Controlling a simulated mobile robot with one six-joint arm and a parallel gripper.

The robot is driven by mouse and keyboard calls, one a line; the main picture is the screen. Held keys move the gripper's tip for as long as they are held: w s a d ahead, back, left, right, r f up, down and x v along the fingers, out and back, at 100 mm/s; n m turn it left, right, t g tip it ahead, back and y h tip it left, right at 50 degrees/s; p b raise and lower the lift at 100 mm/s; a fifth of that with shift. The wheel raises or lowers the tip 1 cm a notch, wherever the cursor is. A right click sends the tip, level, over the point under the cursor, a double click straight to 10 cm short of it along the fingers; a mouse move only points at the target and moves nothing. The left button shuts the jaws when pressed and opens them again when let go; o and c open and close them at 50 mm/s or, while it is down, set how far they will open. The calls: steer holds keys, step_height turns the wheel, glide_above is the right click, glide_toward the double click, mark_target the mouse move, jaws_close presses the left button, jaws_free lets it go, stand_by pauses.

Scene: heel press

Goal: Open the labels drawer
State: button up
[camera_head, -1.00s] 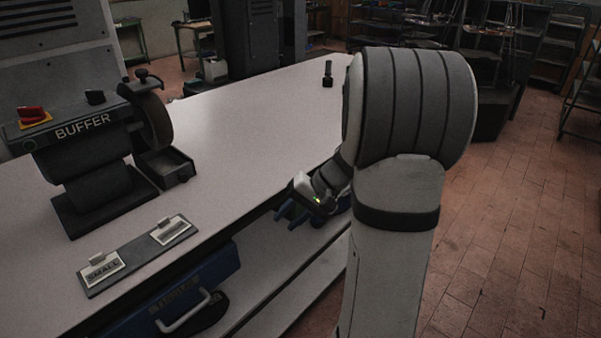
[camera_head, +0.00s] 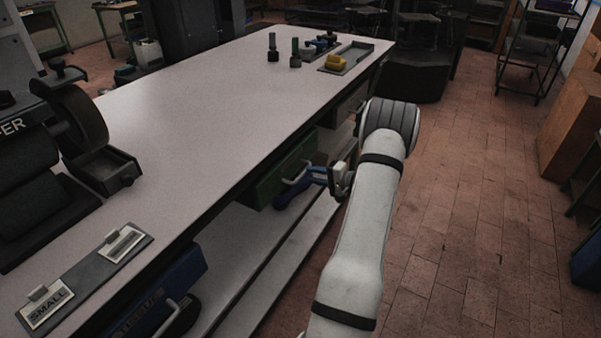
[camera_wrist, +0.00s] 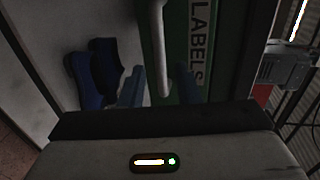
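The labels drawer (camera_head: 275,178) is green and sits under the bench top. In the wrist view its front (camera_wrist: 182,25) shows the word LABELS, turned sideways. Its pale bar handle (camera_wrist: 159,45) also shows in the head view (camera_head: 297,172). My gripper (camera_wrist: 161,82) is open, with one blue finger on each side of the handle's line in the wrist view. I cannot tell whether the fingers touch the handle. In the head view my gripper (camera_head: 318,176) is close to the drawer front, and the fingers are hard to separate from the blue things there.
Dark blue shoes (camera_wrist: 92,72) stand on the lower shelf. A blue drawer (camera_head: 160,295) is nearer, under the bench. The buffer machine (camera_head: 40,170) and a label plate (camera_head: 85,280) are on the bench top (camera_head: 190,120). The tiled floor (camera_head: 450,230) to the right is clear.

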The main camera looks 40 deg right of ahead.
mark_target(303, 172)
steer(key=x, duration=0.4)
steer(key=shift+w+a+p, duration=0.15)
steer(key=shift+w+p, duration=0.15)
steer(key=shift+w, duration=0.1)
steer(key=shift+c, duration=0.2)
jaws_close()
